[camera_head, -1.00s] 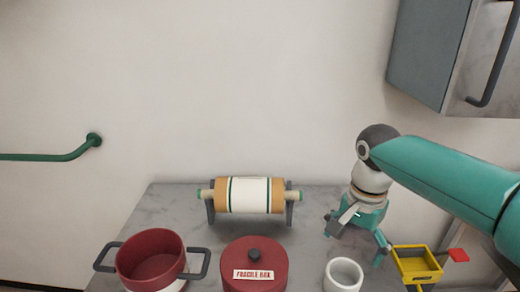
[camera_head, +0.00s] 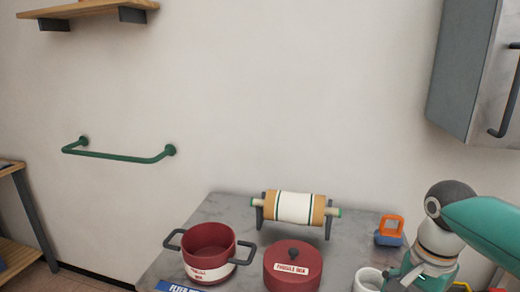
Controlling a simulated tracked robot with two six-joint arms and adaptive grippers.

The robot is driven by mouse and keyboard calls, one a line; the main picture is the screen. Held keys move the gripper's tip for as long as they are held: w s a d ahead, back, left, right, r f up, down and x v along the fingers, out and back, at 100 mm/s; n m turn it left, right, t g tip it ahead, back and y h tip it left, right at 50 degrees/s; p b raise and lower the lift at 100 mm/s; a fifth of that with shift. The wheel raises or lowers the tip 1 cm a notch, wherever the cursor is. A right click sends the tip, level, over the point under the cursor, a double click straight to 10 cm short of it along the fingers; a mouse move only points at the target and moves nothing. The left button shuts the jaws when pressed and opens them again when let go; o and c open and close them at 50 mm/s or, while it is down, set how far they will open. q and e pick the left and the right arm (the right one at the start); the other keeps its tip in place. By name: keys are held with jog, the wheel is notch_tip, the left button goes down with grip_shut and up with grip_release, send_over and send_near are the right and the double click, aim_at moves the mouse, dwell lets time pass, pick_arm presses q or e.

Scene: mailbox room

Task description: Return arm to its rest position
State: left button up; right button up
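My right arm (camera_head: 485,228) comes in from the right edge, its teal link bent down at a dark grey joint. The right gripper (camera_head: 408,282) points down at the lower right, beside the white mug (camera_head: 366,281). Its fingertips are cut off or hidden at the bottom edge, so I cannot tell whether it is open or holds anything. My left arm and gripper are not in view.
The grey table (camera_head: 225,209) bears a red pot (camera_head: 207,244), a lidded red pot (camera_head: 291,268), a roll on a stand (camera_head: 294,207) and an orange-and-blue item (camera_head: 389,232). A wall cabinet (camera_head: 456,70) hangs at right; a green rail (camera_head: 120,156) is at left.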

jog(key=s+a+f+n+g+y+p, duration=0.1)
jog(key=s+a+f+g+p, duration=0.15)
jog(key=f, duration=0.65)
jog(key=s+a+f+g+p, duration=0.1)
jog(key=s+a+f+g, duration=0.2)
jog(key=f, duration=0.7)
jog(key=s+a+f+n+t+y+p, duration=0.1)
jog(key=s+a+f+n+y, duration=0.15)
jog(key=s+a+f, duration=0.4)
jog(key=s+a+f+n+t+y+p, duration=0.1)
jog(key=s+a+f+n, duration=0.2)
jog(key=s+f, duration=0.5)
jog(key=w+f+n+t, duration=0.2)
jog(key=w+n+t, duration=0.1)
jog(key=w, duration=0.3)
jog(key=shift+w+t, duration=0.15)
jog(key=shift+t, duration=0.4)
